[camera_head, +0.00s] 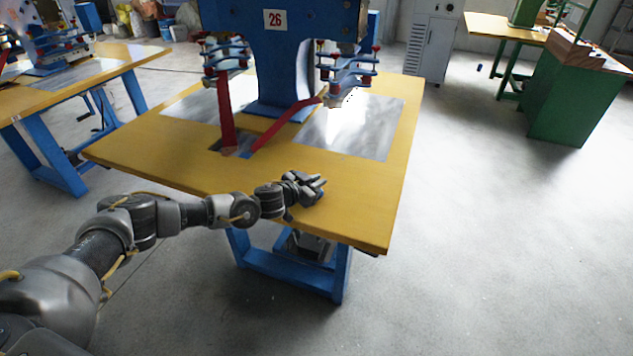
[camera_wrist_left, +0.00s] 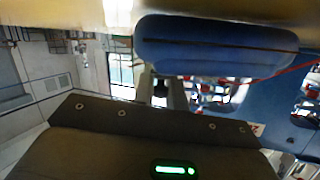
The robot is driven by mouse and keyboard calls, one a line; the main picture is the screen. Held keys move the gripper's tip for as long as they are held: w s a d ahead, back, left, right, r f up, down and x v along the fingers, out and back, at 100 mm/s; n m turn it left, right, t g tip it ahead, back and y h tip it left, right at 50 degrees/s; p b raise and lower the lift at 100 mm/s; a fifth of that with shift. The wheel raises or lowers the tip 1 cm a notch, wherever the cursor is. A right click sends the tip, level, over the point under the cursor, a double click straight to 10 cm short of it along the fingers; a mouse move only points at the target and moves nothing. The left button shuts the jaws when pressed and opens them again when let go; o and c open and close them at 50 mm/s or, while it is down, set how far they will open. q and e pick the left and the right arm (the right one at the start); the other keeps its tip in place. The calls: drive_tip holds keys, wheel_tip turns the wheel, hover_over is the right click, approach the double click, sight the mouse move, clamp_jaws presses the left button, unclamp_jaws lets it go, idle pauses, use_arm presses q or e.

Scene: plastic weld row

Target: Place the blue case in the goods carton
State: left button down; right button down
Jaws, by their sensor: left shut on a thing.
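My left gripper (camera_head: 316,188) is over the front part of the yellow worktable, near its right front corner. It is shut on the blue case (camera_wrist_left: 215,46), a rounded dark blue case with a dark seam line along it, which fills the upper middle of the left wrist view. In the head view the case is mostly hidden by the fingers. Whether it still touches the tabletop I cannot tell. I see no goods carton in either view. My right gripper is not in view.
A blue welding machine (camera_head: 277,75) with red arms stands on the yellow table (camera_head: 365,208), with grey metal plates (camera_head: 350,128) set on it. Another yellow table (camera_head: 130,55) is at left. A green cabinet (camera_head: 575,105) stands at far right. The floor at right is clear.

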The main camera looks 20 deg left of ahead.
use_arm(q)
drive_tip(key=shift+f, duration=0.1)
drive_tip(key=c, duration=1.8)
unclamp_jaws()
drive_tip(key=shift+f, duration=0.1)
drive_tip(key=o, duration=0.4)
